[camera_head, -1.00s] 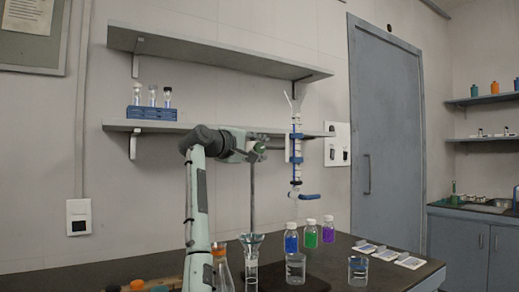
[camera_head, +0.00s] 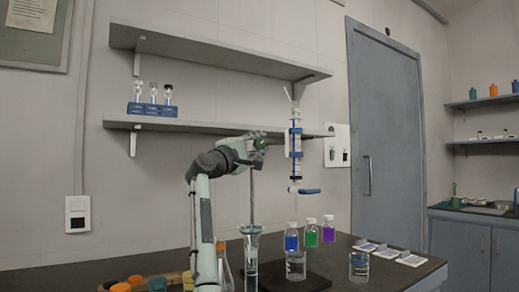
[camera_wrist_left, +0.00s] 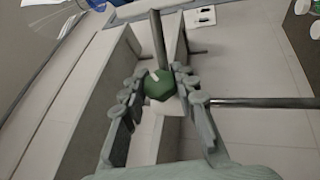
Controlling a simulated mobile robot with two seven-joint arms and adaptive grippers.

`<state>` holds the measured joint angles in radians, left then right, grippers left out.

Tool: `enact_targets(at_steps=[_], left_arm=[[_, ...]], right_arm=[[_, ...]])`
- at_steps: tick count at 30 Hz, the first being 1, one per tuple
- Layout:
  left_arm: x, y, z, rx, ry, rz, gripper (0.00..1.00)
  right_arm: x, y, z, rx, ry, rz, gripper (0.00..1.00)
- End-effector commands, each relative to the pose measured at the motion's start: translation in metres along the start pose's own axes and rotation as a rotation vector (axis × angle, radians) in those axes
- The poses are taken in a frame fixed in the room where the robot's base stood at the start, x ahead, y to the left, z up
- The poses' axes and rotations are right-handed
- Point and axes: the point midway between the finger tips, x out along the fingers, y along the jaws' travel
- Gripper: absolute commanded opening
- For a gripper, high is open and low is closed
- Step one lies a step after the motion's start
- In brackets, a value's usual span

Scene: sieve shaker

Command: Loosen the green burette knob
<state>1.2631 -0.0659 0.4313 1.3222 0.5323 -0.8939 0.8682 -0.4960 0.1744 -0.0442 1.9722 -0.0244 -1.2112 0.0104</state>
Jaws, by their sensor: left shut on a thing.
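The green knob (camera_head: 260,144) sits at the top of the burette stand's upright rod (camera_head: 252,200). In the left wrist view the green knob (camera_wrist_left: 159,84) lies between the fingertips, with a white mark on its face. My left gripper (camera_head: 257,142) is shut on this knob; its fingers (camera_wrist_left: 160,88) press in from both sides. The burette (camera_head: 295,145) hangs upright to the right, held by blue clips, with a funnel-like top and a blue stopcock handle (camera_head: 308,191) below. My right gripper is not in view.
Above and behind are two wall shelves (camera_head: 215,50), the lower with a blue rack of vials (camera_head: 152,110). On the dark bench stand blue, green and purple bottles (camera_head: 311,234), beakers (camera_head: 359,266), a cylinder (camera_head: 251,255) and a flask. White trays (camera_head: 410,260) lie at the right.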

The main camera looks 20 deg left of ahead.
Motion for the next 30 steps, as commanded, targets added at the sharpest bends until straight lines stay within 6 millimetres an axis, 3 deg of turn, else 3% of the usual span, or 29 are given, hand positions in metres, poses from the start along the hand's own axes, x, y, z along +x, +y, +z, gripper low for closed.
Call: enact_targets(at_steps=[6,7,12,23,30], left_arm=[[0.000,0.000,-0.001,0.000,0.001,-0.001,0.00],[0.000,0.000,-0.001,0.000,0.001,-0.001,0.29],[0.000,0.000,-0.001,0.000,0.001,-0.002,0.50],[0.001,0.002,0.000,0.008,-0.003,-0.017,0.50],[0.003,0.011,-0.001,0.096,-0.028,-0.215,0.50]], right_arm=[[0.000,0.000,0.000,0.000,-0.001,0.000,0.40],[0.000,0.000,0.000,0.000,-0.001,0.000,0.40],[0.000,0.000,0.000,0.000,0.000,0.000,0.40],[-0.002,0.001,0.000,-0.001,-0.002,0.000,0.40],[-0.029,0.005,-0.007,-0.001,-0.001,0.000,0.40]])
